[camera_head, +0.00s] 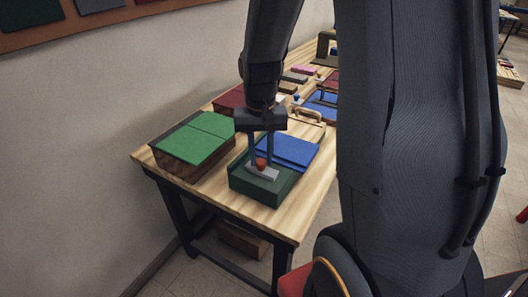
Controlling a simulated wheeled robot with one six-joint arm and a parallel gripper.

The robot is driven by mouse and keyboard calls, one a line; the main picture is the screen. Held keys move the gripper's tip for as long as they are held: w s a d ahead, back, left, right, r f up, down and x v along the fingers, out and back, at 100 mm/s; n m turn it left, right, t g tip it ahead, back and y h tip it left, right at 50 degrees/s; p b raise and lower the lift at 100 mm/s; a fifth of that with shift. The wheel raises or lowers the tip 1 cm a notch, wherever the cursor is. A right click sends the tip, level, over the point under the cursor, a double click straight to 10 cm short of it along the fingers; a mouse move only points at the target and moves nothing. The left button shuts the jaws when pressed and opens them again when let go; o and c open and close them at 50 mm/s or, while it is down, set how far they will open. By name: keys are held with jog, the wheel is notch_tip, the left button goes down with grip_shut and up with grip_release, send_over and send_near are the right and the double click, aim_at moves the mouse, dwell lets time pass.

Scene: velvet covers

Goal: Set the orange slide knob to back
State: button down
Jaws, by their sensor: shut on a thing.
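The orange slide knob (261,164) sits on a light grey plate (262,174) on top of a dark green box (265,190). A blue velvet cover (290,151) lies on the box behind and to the right of the plate. My gripper (261,162) points down over the plate, with one finger on each side of the knob. It is shut on the orange knob. The fingers partly hide the knob and the plate's slot, so its exact place along the slot is hard to tell.
A wooden box with a green velvet cover (197,138) stands close on the left. Behind are a dark red covered box (229,99), a wooden handle (306,115) and more blue pieces. The wooden table's (270,227) front edge is bare. A wall runs along the left.

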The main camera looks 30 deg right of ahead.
aim_at(260, 162)
jog(key=c, duration=1.4)
grip_release()
jog(key=shift+s+a, duration=0.15)
jog(key=shift+a, duration=0.15)
jog(key=shift+d, duration=0.1)
jog(key=shift+r, duration=0.45)
notch_tip(260, 162, up, 7)
jog(key=shift+b, duration=0.5)
jog(key=s+a+f+n, duration=0.4)
jog(key=s+f, duration=0.3)
jog(key=s, duration=0.2)
jog(key=shift+s+a+n+t, duration=0.15)
jog(key=shift+a+n+t, duration=0.25)
jog(key=shift+a, duration=0.5)
